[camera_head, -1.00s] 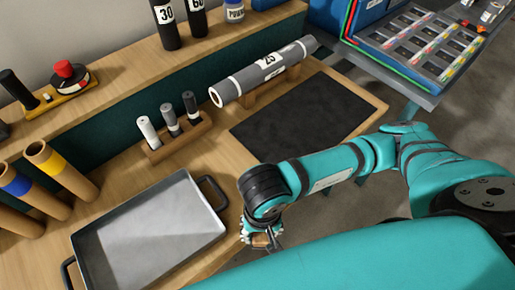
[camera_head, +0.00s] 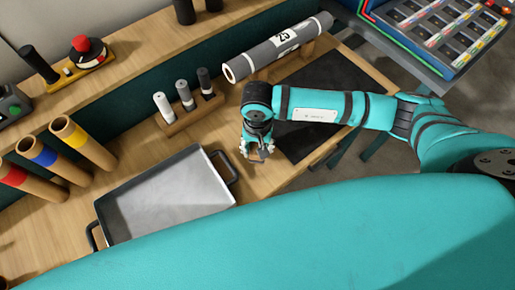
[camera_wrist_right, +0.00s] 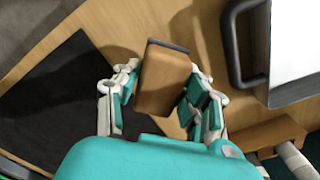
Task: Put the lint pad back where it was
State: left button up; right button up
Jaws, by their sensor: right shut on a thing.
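My right gripper (camera_head: 257,150) is over the bench between the metal tray and the dark mat. In the right wrist view the gripper (camera_wrist_right: 163,92) is shut on the lint pad (camera_wrist_right: 163,78), a wooden block with a thin dark layer along its far edge. The fingers grip it from both sides. In the head view only a small brownish bit of the pad shows below the fingers, so I cannot tell whether it touches the bench. My left gripper is not in view.
The metal tray (camera_head: 170,198) with dark handles lies left of the gripper. A dark mat (camera_head: 330,85) lies right of it. Behind stand a wooden rack (camera_head: 193,117) with small rolls and a large grey roll (camera_head: 278,46) on supports. Cardboard tubes (camera_head: 62,160) are at left.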

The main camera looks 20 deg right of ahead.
jog(key=shift+f+p, duration=0.3)
jog(key=shift+f, duration=0.05)
notch_tip(320, 180, down, 2)
jog(key=shift+f+p, duration=0.15)
jog(key=shift+p, duration=0.35)
jog(key=shift+f, duration=0.25)
jog(key=shift+f+b, duration=0.2)
jog(key=shift+b, duration=0.1)
jog(key=o, duration=1.3)
jog(key=shift+o, duration=0.2)
jog(key=shift+r, duration=0.15)
